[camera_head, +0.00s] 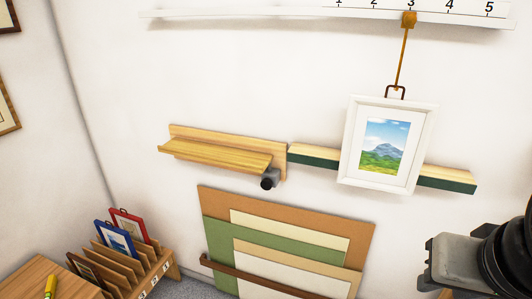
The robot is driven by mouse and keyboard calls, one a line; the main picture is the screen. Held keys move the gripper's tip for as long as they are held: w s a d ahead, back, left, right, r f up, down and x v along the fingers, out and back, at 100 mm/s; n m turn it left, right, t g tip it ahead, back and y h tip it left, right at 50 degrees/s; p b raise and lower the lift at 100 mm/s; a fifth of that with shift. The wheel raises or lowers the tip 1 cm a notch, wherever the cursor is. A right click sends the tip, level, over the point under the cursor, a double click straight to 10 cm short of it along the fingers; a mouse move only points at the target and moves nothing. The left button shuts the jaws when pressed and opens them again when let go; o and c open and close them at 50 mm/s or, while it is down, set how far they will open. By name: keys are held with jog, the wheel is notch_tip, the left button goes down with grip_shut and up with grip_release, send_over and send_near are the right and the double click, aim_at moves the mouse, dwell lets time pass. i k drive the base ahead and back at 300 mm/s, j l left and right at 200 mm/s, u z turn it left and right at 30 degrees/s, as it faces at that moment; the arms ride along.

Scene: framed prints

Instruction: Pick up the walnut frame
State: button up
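A dark brown frame, which looks like the walnut frame (83,268), stands tilted in the near slot of a wooden slotted rack (173,269) at the lower left. Its lower part is hidden behind the table edge and rack. A blue frame (115,238) and a red frame (129,224) stand in slots behind it, each with a small hanger on top. A dark and grey part of my arm shows at the lower right edge, far from the rack. No gripper fingers can be made out.
A white frame (358,172) with a mountain picture hangs from an orange strap on a numbered white rail (280,16). Behind it is a green-edged ledge (313,156). A wooden shelf (215,155) is left of it. Coloured boards (212,210) lean below. A table (30,275) holds a yellow marker (50,286).

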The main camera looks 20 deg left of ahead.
aim_at(85, 270)
jog(key=k+u, duration=0.15)
jog(key=u, duration=0.25)
jog(key=k+u, duration=0.1)
jog(key=u, duration=0.3)
jog(key=k+j+u, duration=0.15)
jog(key=u, duration=0.25)
jog(key=i+u, duration=0.15)
jog(key=u, duration=0.3)
jog(key=i+u, duration=0.15)
jog(key=u, duration=0.25)
jog(key=i+u, duration=0.15)
jog(key=u, duration=0.3)
jog(key=i+l, duration=0.65)
jog(key=i+l+u, duration=0.25)
jog(key=i+l, duration=0.25)
jog(key=i, duration=0.35)
jog(key=i+l+u, duration=0.25)
jog(key=i+l, duration=0.35)
jog(key=i, duration=0.2)
